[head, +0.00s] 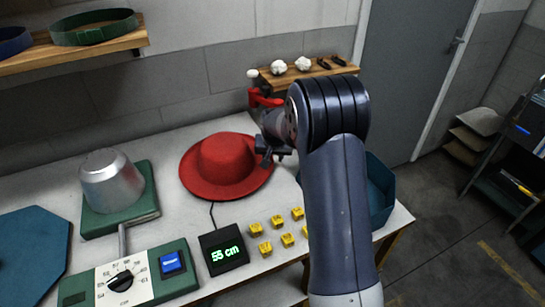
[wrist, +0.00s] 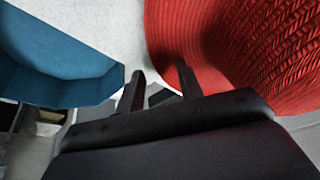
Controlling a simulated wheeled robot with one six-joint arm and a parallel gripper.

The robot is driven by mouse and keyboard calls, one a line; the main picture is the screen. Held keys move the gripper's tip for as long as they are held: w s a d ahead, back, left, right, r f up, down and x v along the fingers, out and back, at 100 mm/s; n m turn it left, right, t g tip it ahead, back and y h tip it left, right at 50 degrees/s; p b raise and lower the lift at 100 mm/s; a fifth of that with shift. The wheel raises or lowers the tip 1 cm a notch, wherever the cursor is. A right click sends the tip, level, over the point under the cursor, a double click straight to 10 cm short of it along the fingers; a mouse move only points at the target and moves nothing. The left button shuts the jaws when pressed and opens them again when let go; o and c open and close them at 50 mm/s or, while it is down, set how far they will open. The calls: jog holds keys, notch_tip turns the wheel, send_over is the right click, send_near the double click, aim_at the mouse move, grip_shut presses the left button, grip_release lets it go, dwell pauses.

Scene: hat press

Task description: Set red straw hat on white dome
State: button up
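The red straw hat (head: 222,162) sits brim down on the pale table, crown up. My gripper (head: 268,152) is at the right edge of its brim, with the fingers pointing down. In the wrist view the fingers (wrist: 158,86) are apart, and the hat (wrist: 240,45) fills the upper right. The brim edge shows beyond the gap; I cannot tell whether it lies between the fingers. A silver-grey, flat-topped dome (head: 111,182) stands bare on a green base (head: 150,199) at the left. No plainly white dome shows.
A wooden shelf (head: 70,48) overhangs the back left.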

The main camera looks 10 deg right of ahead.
jog(key=b+v, duration=0.1)
jog(key=v, duration=0.9)
jog(key=shift+r, duration=0.15)
jog(key=shift+s, duration=0.1)
jog(key=p+x, duration=0.1)
jog(key=x, duration=0.9)
jog(key=shift+f, duration=0.3)
jog(key=shift+w+r+p, duration=0.25)
jog(key=shift+r+p, duration=0.05)
jog(key=shift+p, duration=0.1)
